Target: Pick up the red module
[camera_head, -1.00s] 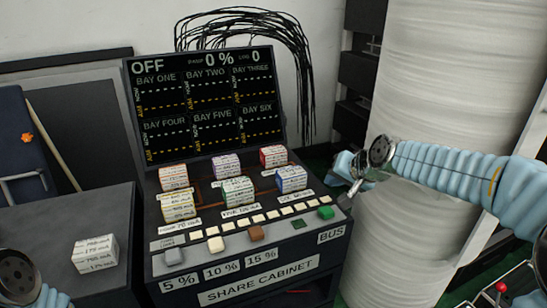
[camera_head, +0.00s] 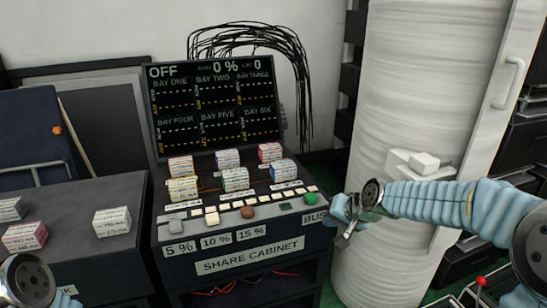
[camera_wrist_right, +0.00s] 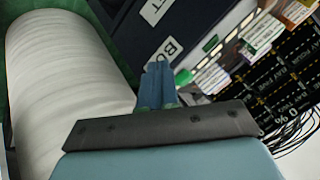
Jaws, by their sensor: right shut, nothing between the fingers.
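The red module (camera_head: 270,152) is a small block with a white labelled front. It sits at the back right of the share cabinet's (camera_head: 250,262) sloping top, below the screen. A pinkish-red labelled block (camera_head: 25,237) lies on the dark table at the left. My right gripper (camera_head: 347,236) is at the cabinet's front right corner, beside the BUS label and well apart from the red module. In the right wrist view its fingers (camera_wrist_right: 158,80) are together and empty. I cannot make out the red module there. My left arm shows at the bottom left, its fingers out of frame.
Several other labelled modules, such as the blue one (camera_head: 283,170) and green one (camera_head: 235,179), stand around the red module. Buttons, including a green one (camera_head: 311,201), line the front. A large white cylinder (camera_head: 385,110) stands at the right. Black cables hang behind the screen.

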